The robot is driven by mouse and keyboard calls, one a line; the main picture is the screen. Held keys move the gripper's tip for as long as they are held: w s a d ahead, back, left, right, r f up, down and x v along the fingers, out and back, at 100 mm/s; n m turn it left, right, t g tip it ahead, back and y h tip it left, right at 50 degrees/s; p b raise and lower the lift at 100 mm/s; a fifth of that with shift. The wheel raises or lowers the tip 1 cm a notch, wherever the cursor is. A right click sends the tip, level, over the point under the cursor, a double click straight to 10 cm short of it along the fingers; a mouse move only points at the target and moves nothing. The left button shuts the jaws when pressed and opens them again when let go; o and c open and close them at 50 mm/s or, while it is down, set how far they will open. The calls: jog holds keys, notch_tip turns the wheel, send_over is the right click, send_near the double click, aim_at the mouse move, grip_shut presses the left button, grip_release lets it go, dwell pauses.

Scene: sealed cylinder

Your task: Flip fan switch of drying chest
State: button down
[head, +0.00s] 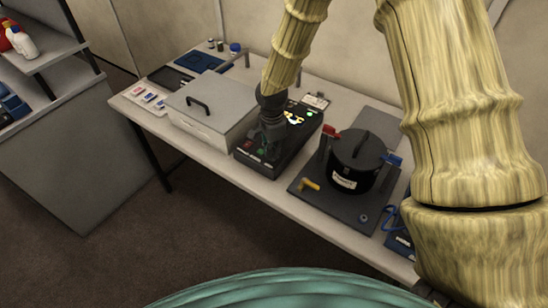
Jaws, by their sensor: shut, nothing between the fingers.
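A pale grey chest (198,122) with a black handle (198,105) on its lid stands on the table, left of a black box; I take it as the drying chest. Its lid looks shut. I cannot make out a fan switch on it. My gripper (268,153) is shut and empty, pointing down over the front part of the black box (290,150). This box has small red and green controls near the gripper and a coloured patch (294,118) farther back. The gripper hides part of its top, and I cannot tell whether the fingertips touch it.
A grey shelf unit (75,140) stands left.

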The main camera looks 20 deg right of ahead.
aim_at(272, 159)
jog(key=shift+f+b, duration=0.6)
jog(key=shift+f, duration=0.5)
dwell(1.0)
jog(key=shift+r+p, duration=2.35)
jog(key=shift+r, duration=1.2)
